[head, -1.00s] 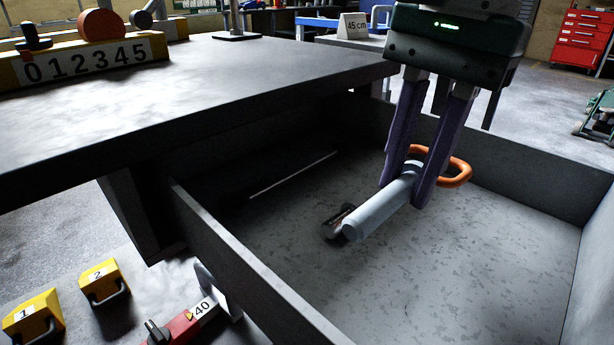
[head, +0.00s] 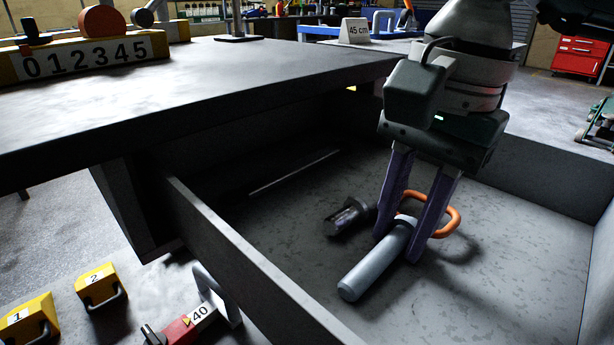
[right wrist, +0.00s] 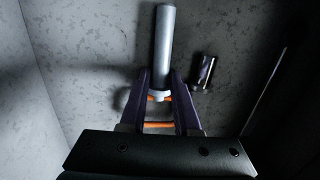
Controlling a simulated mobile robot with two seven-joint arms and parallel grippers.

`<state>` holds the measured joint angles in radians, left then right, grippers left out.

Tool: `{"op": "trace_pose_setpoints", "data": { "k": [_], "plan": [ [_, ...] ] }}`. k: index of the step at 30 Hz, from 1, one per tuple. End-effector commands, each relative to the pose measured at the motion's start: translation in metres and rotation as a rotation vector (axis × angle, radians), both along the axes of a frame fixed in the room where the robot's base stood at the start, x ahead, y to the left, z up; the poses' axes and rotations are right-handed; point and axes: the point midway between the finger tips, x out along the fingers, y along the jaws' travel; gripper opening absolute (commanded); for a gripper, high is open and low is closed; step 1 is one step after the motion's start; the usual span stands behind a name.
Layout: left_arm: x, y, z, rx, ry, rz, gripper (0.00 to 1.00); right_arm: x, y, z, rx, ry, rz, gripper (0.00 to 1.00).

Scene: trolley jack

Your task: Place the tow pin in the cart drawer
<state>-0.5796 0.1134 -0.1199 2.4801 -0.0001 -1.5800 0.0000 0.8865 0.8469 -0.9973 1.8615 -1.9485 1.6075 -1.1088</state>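The tow pin is a grey cylinder (head: 372,268) with an orange loop handle (head: 452,222). It lies low inside the open cart drawer (head: 250,265), at or just above its floor; I cannot tell if it touches. My right gripper (head: 405,248) points down into the drawer with its purple fingers on both sides of the pin, near the handle end. In the right wrist view the fingers (right wrist: 160,92) close in on the pin (right wrist: 164,45), its grey shaft pointing away and the orange handle between the fingers. My left gripper is not in view.
A small dark cylindrical part (head: 350,216) lies on the drawer floor beside the pin. The dark tabletop (head: 200,85) overhangs the drawer's back left. The drawer floor to the right and front is clear. Yellow numbered blocks (head: 102,288) stand outside at lower left.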

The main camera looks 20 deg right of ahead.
Motion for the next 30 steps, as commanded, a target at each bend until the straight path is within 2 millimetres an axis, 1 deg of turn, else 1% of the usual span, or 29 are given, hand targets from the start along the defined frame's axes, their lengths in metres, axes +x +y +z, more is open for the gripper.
{"op": "trace_pose_setpoints", "data": {
  "k": [1, 5, 6, 13, 16, 17, 20, 24, 27, 30],
  "plan": [
    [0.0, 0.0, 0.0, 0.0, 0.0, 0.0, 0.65, 0.0, 0.0, 0.0, 0.0, 0.0, 0.0, 0.37],
    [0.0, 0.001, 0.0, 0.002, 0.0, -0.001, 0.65, 0.0, 0.0, 0.0, 0.0, 0.0, -0.001, 0.52],
    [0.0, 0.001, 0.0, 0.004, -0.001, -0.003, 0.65, 0.0, 0.0, 0.0, 0.0, 0.0, -0.001, 0.54],
    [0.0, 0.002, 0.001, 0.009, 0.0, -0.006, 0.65, 0.0, 0.0, 0.002, 0.0, 0.0, -0.001, 0.54],
    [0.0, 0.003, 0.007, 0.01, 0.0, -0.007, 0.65, 0.0, 0.0, 0.009, 0.0, -0.001, -0.001, 0.54],
    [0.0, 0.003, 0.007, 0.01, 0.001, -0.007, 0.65, 0.0, -0.001, 0.013, 0.0, -0.002, 0.0, 0.54],
    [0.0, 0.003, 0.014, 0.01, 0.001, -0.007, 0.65, 0.0, -0.003, 0.032, 0.001, -0.004, -0.001, 0.54],
    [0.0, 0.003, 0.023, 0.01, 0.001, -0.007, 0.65, -0.001, -0.006, 0.066, 0.0, -0.005, -0.001, 0.54],
    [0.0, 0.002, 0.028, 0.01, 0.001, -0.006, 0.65, -0.003, -0.008, 0.087, 0.0, -0.004, 0.0, 0.54],
    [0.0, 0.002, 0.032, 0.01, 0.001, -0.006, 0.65, -0.004, -0.01, 0.105, 0.0, -0.003, -0.001, 0.54]
  ]
}}
